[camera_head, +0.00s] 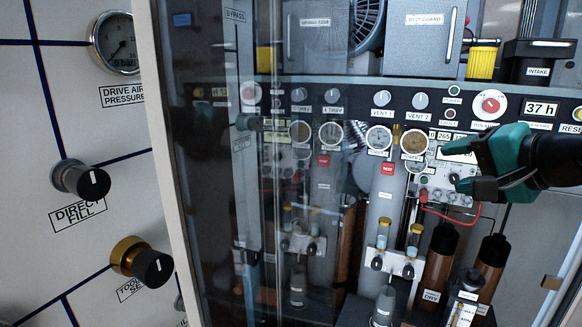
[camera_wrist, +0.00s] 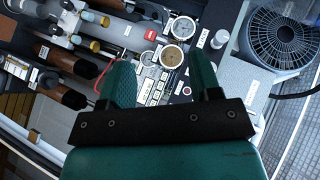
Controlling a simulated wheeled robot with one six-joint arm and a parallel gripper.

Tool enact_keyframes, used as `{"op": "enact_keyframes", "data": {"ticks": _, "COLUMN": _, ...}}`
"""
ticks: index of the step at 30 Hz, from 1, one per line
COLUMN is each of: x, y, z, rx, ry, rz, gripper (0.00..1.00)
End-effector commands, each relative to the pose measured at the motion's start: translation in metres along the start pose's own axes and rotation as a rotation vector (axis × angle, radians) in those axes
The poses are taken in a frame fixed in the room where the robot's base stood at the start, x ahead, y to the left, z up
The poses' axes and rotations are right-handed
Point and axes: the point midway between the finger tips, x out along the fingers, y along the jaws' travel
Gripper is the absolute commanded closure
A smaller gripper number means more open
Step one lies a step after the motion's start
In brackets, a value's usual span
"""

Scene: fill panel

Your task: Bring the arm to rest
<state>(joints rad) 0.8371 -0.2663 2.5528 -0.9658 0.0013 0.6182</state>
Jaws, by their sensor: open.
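My gripper (camera_head: 456,168) enters from the right in the head view, teal with black finger parts. Its two fingers are spread apart with nothing between them. It is in front of the panel's right part, by the gauges and small knobs. In the wrist view my gripper (camera_wrist: 163,90) shows both teal fingers apart, with the control strip (camera_wrist: 150,88) visible between and beyond them. Whether a fingertip touches the panel cannot be told.
A glass door (camera_head: 225,160) covers the cabinet's left part. The white panel (camera_head: 60,270) at left carries a pressure gauge (camera_head: 117,42) and two black knobs. Brown cylinders (camera_head: 437,262), a red cable (camera_head: 450,215) and a fan (camera_wrist: 285,36) are near my gripper.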

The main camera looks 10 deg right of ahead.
Motion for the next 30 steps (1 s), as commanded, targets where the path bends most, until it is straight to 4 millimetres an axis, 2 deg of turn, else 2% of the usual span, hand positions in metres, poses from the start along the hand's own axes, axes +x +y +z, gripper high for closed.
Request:
{"op": "enact_keyframes", "data": {"ticks": 1, "x": 0.009, "y": -0.002, "z": 0.028, "rx": -0.082, "ry": -0.102, "rz": 0.026, "gripper": 0.42}}
{"op": "enact_keyframes", "data": {"ticks": 4, "x": 0.018, "y": 0.003, "z": 0.079, "rx": -0.255, "ry": -0.292, "rz": 0.084, "gripper": 0.42}}
{"op": "enact_keyframes", "data": {"ticks": 7, "x": 0.017, "y": 0.01, "z": 0.127, "rx": -0.436, "ry": -0.479, "rz": 0.128, "gripper": 0.42}}
{"op": "enact_keyframes", "data": {"ticks": 12, "x": -0.002, "y": 0.027, "z": 0.196, "rx": -0.755, "ry": -0.785, "rz": 0.173, "gripper": 0.42}}
{"op": "enact_keyframes", "data": {"ticks": 15, "x": -0.019, "y": 0.037, "z": 0.225, "rx": -0.928, "ry": -0.942, "rz": 0.185, "gripper": 0.42}}
{"op": "enact_keyframes", "data": {"ticks": 18, "x": -0.034, "y": 0.047, "z": 0.244, "rx": -1.067, "ry": -1.064, "rz": 0.19, "gripper": 0.42}}
{"op": "enact_keyframes", "data": {"ticks": 21, "x": -0.045, "y": 0.053, "z": 0.254, "rx": -1.159, "ry": -1.144, "rz": 0.192, "gripper": 0.42}}
{"op": "enact_keyframes", "data": {"ticks": 30, "x": -0.052, "y": 0.057, "z": 0.259, "rx": -1.215, "ry": -1.192, "rz": 0.194, "gripper": 0.42}}
